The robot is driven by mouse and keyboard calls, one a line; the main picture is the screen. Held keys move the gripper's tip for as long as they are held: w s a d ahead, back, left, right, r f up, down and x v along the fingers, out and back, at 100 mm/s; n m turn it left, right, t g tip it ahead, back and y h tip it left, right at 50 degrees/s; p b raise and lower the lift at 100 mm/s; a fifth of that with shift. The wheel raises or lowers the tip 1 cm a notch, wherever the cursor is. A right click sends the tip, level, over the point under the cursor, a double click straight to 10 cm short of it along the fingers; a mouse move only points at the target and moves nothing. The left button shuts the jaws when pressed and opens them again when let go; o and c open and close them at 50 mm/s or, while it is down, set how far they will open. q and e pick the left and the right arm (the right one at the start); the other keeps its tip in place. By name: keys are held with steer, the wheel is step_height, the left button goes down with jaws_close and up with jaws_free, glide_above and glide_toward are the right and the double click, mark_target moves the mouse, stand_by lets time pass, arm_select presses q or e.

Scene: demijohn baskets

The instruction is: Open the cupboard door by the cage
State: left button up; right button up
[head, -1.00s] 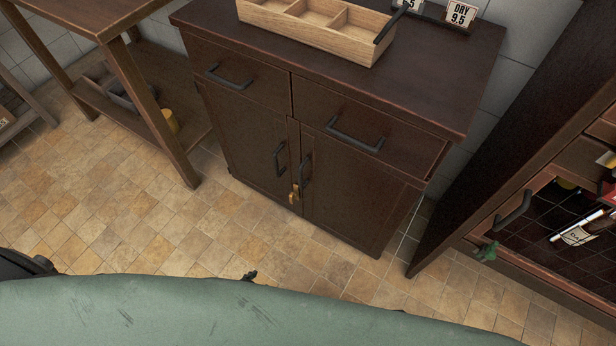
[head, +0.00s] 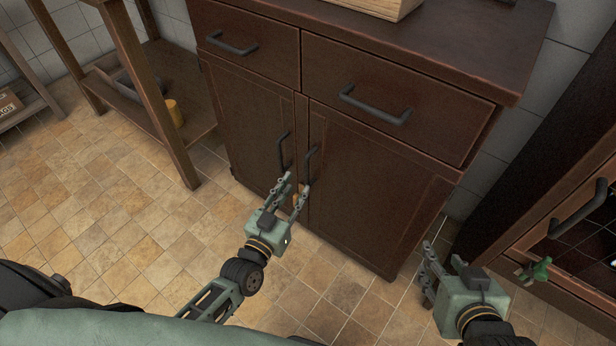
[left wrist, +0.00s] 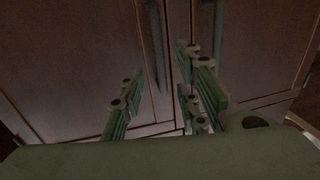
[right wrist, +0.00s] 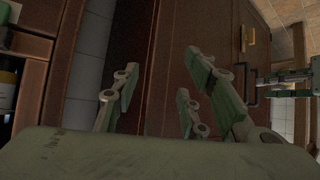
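The dark brown cupboard has two doors below two drawers. Its left door (head: 250,125) and right door (head: 375,185) are shut, each with a dark upright bar handle near the middle seam: the left handle (head: 283,150) and the right handle (head: 311,160). A small brass piece (head: 297,199) shows low at the seam, partly hidden by my left gripper (head: 294,186). That gripper is open and empty, just in front of the handles; its wrist view shows the left handle (left wrist: 157,45) beyond the gap between its fingers. My right gripper (head: 428,268) is open and empty, low at right.
At right stands a wooden cabinet (head: 545,205) with a dark gridded front, a bar handle (head: 580,213) and a green fitting (head: 535,269). A wooden table (head: 150,110) stands at left. A wooden box (head: 385,8) rests on the cupboard. Tiled floor at left is clear.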

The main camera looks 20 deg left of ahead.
mark_target(305, 174)
arm_select(q)
steer(key=w, duration=0.2)
steer(key=w+b, duration=0.1)
steer(key=w, duration=0.1)
steer(key=w+d, duration=0.1)
steer(key=w, duration=0.1)
steer(key=shift+w+b, duration=0.2)
steer(key=shift+b, duration=0.1)
steer(key=shift+w, duration=0.5)
arm_select(e)
steer(key=w+a+r+t+y, duration=0.1)
steer(key=w+a+r+t, duration=0.1)
steer(key=w+r+t, duration=0.3)
step_height(305, 174, up, 3)
steer(key=shift+a+y, duration=0.25)
steer(key=shift+y, duration=0.15)
arm_select(q)
steer(key=shift+c, duration=0.3)
jaws_close()
